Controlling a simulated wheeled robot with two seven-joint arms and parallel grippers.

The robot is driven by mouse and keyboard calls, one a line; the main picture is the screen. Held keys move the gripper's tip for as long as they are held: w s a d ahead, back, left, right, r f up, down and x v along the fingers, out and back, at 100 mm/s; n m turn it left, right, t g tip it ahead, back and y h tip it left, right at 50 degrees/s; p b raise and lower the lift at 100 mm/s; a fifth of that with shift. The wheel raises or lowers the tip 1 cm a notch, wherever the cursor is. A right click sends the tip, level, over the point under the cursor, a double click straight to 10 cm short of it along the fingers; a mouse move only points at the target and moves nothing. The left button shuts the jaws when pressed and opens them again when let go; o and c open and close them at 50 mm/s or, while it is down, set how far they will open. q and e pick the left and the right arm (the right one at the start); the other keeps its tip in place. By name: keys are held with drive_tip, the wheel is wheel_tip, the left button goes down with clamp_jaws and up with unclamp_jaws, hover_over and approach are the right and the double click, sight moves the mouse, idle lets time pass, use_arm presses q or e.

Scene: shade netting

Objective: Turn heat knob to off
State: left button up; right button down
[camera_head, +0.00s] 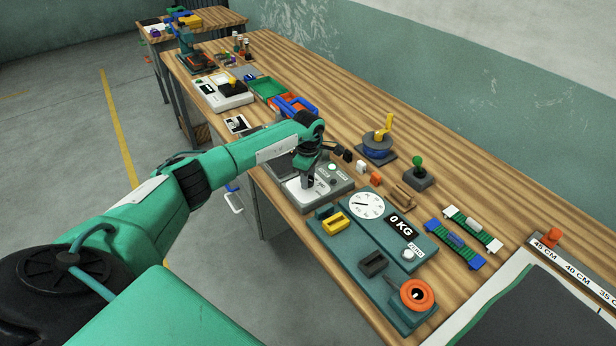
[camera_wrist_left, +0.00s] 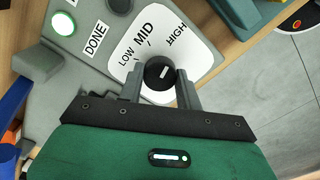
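The heat knob (camera_wrist_left: 153,72) is a small round black knob with a white mark, on a white dial plate (camera_wrist_left: 196,48) reading LOW, MID and HIGH. Its white mark slants up and to the right, roughly toward HIGH. No OFF label shows; the lower part of the dial is hidden by my gripper. My left gripper (camera_wrist_left: 160,84) has one finger on each side of the knob, seemingly touching it. In the head view my left gripper (camera_head: 308,181) points down at the grey heat panel (camera_head: 337,185). My right gripper is not in view.
A white button (camera_wrist_left: 64,23) beside DONE sits on the same panel. A teal scale (camera_head: 350,250) reading 0 KG stands close by at the front. A blue and yellow crank device (camera_head: 378,146) stands farther back.

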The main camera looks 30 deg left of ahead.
use_arm(q)
drive_tip(key=shift+c, duration=1.3)
